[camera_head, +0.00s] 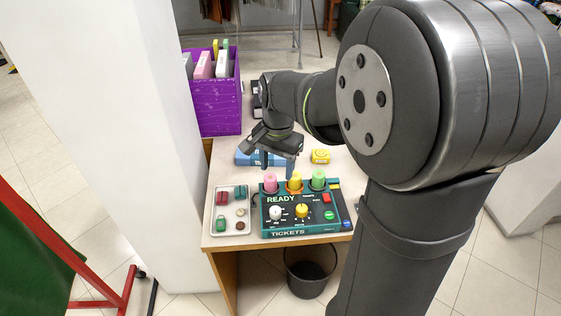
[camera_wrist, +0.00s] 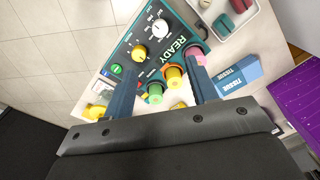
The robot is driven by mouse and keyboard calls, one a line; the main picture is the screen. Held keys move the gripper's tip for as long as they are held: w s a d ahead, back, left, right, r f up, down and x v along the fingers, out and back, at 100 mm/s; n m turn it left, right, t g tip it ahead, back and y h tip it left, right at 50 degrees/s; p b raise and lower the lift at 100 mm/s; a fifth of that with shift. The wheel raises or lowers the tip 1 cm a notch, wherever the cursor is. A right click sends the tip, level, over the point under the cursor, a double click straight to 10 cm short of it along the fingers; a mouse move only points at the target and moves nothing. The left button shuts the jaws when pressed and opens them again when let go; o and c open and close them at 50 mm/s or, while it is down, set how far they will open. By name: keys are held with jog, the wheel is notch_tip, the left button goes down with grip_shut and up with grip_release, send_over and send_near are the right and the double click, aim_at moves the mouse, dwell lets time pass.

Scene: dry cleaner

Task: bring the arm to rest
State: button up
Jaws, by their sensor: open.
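My gripper (camera_head: 277,163) is open and empty, above the table behind a teal control panel (camera_head: 290,228) marked READY and TICKETS. In the wrist view its two fingers (camera_wrist: 163,100) are spread wide over the panel's back edge. Pink (camera_head: 270,182), yellow (camera_head: 295,180) and green (camera_head: 318,179) cylinders stand in a row along that edge. The panel also carries a white knob, a yellow knob and small coloured buttons. My arm reaches in from the right and hides part of the table.
A white tray (camera_head: 225,233) with several small items lies left of the panel. A purple bin (camera_head: 217,107) stands at the back left. A white pillar (camera_head: 110,120) rises at left; a dark waste bin (camera_head: 309,272) is below.

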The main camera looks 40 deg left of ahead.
aim_at(276, 209)
jog(key=shift+f, duration=0.15)
jog(key=f, duration=1.7)
jog(key=shift+a+f, duration=0.1)
jog(key=shift+a, duration=0.2)
jog(key=shift+s+f, duration=0.1)
jog(key=n, duration=1.3)
jog(key=shift+n, duration=2.4)
